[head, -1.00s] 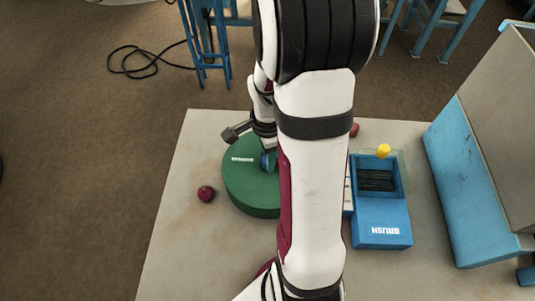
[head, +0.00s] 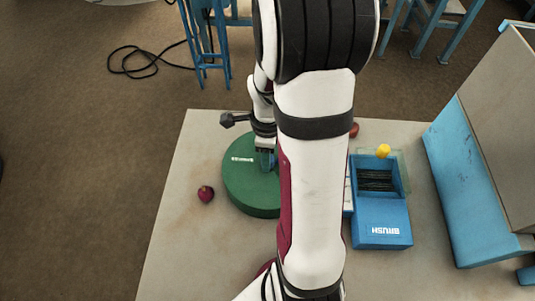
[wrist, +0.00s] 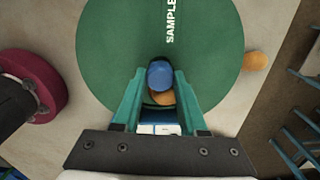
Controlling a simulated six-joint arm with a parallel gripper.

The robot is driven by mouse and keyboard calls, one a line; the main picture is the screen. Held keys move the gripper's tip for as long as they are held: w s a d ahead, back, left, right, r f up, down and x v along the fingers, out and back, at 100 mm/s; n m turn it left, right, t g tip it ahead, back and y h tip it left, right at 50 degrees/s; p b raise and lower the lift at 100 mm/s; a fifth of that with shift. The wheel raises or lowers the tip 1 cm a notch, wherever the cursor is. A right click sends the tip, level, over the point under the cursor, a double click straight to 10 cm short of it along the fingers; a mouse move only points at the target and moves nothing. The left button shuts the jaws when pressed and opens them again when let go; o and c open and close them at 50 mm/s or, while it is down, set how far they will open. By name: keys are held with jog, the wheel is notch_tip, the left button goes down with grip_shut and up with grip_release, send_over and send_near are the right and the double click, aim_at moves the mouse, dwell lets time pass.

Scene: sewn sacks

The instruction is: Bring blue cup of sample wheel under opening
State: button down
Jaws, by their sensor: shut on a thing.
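The sample wheel is a flat green disc (head: 245,192) on the table, with a white label near its rim. It also fills much of the wrist view (wrist: 115,60). My gripper (wrist: 160,82) is over the wheel, its teal fingers shut on a rounded blue piece (wrist: 160,74). I cannot tell whether this piece is a knob or the blue cup. An orange round thing (wrist: 162,98) shows just below it between the fingers. In the head view my arm hides the wheel's right side. No opening is clearly seen.
A blue box (head: 382,228) with a dark slatted bay and a yellow ball (head: 383,151) stands right of my arm. A dark red fruit (head: 205,193) lies left of the wheel. A reddish ball (head: 354,129) is behind. A large blue-and-grey body (head: 475,170) stands at the right.

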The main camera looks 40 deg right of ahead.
jog(key=shift+m, duration=6.8)
jog(key=shift+d+m, duration=0.1)
jog(key=shift+m, duration=0.6)
